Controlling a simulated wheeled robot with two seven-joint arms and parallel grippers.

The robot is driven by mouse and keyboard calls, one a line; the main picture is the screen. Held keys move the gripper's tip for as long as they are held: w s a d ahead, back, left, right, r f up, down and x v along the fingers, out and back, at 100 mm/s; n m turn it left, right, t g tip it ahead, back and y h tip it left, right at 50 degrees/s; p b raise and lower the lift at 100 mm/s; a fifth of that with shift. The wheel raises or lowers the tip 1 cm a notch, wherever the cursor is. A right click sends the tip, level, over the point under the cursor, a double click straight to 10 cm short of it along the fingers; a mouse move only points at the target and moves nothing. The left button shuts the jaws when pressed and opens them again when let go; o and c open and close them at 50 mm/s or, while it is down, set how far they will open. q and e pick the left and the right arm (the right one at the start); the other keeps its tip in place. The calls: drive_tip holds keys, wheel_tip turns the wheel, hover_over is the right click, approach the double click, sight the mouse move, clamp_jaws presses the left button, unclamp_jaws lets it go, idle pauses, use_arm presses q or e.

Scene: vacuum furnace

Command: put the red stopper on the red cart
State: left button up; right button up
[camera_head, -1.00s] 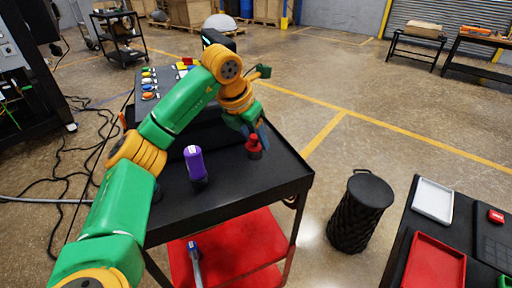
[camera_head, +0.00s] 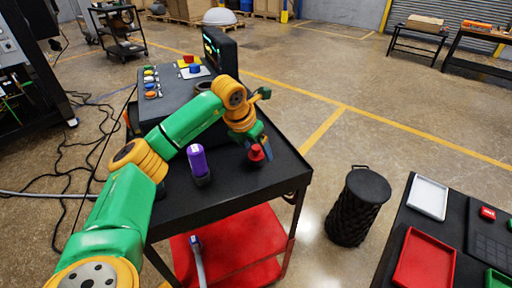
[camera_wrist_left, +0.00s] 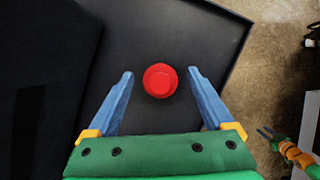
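The red stopper (camera_head: 256,153) stands on the black top of a cart (camera_head: 225,205) that has red lower shelves (camera_head: 243,250). My left gripper (camera_head: 260,146) is low over the stopper, with its fingers around it in the head view. In the left wrist view the round red top of the stopper (camera_wrist_left: 161,80) lies between the tips of my open blue fingers (camera_wrist_left: 160,73), with gaps on both sides. My right gripper (camera_wrist_left: 266,132) shows small at the right edge of the left wrist view, its blue fingers apart and empty.
A purple bottle (camera_head: 198,163) stands left of the stopper. A grey control box with colored buttons (camera_head: 150,86) and a dark screen (camera_head: 221,48) are behind. A black woven bin (camera_head: 358,207) and a table with white (camera_head: 429,197) and red trays (camera_head: 426,262) are to the right.

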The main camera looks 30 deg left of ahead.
use_arm(q)
drive_tip(key=shift+r, duration=0.1)
drive_tip(key=shift+r, duration=0.35)
drive_tip(key=b+v, duration=0.1)
drive_tip(key=v, duration=1)
drive_tip(key=shift+s+r, duration=0.1)
drive_tip(key=shift+s, duration=0.05)
